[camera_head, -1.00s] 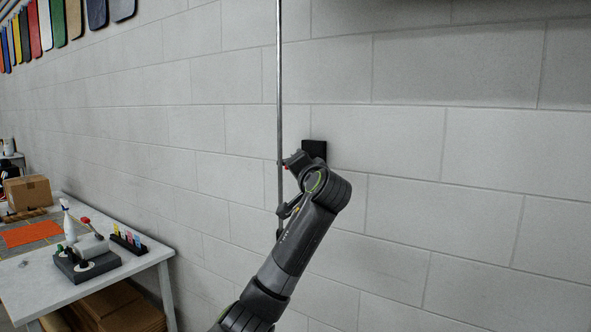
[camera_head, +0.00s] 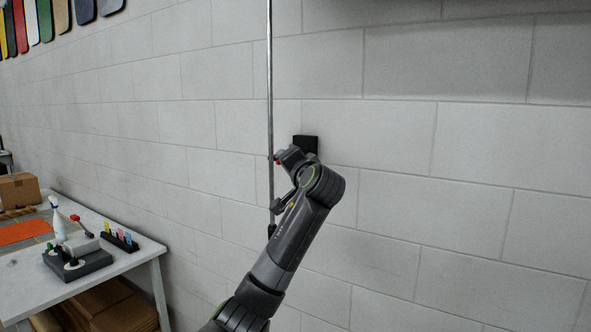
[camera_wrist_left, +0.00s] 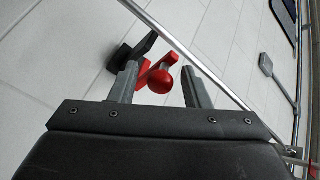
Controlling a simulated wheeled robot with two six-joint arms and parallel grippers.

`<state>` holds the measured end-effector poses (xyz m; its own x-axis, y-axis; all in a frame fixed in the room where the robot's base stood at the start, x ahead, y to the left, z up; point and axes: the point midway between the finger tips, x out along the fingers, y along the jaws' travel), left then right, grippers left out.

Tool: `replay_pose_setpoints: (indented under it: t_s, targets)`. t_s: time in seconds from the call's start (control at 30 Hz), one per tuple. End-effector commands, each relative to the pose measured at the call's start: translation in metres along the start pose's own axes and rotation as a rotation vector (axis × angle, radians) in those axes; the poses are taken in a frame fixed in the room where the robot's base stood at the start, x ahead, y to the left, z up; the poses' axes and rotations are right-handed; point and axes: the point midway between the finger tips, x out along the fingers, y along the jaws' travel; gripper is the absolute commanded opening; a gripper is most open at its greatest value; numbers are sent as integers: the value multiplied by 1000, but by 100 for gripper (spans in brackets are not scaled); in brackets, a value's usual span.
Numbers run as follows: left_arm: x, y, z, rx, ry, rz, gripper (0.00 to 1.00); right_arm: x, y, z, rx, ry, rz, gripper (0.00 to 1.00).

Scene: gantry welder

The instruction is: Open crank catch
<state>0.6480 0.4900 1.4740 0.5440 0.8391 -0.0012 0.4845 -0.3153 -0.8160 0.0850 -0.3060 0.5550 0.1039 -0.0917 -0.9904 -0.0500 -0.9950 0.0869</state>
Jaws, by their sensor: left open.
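The crank catch shows in the left wrist view as a dark bracket (camera_wrist_left: 132,50) on the pale wall, with a red crank arm and a round red knob (camera_wrist_left: 161,81). My left gripper (camera_wrist_left: 160,86) is open, one finger on each side of the knob. The knob appears between the fingers; I cannot tell whether either finger touches it. In the head view my left gripper (camera_head: 281,160) is up by the wall, a bit of red showing beside it. A black block (camera_head: 306,143) on the wall shows just behind my wrist. My right gripper is not in view.
A thin metal pole (camera_head: 270,90) runs upright close to the gripper; a rod (camera_wrist_left: 185,50) also crosses behind the fingers in the wrist view. A white table (camera_head: 130,258) with a bottle, a grey block and a box stands at left. The wall at right is bare.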

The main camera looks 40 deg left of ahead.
Motion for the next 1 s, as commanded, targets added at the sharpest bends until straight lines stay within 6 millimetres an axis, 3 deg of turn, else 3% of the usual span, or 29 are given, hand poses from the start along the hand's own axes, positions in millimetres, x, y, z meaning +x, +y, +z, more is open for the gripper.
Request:
replay_pose_setpoints:
  t_s: [0.17,0.7,1.0]
  targets:
    - [-22,4,1,-4,5,1,43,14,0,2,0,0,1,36]
    - [-147,4,1,-5,4,5,43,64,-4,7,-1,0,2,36]
    - [-171,2,0,-1,0,3,43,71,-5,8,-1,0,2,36]
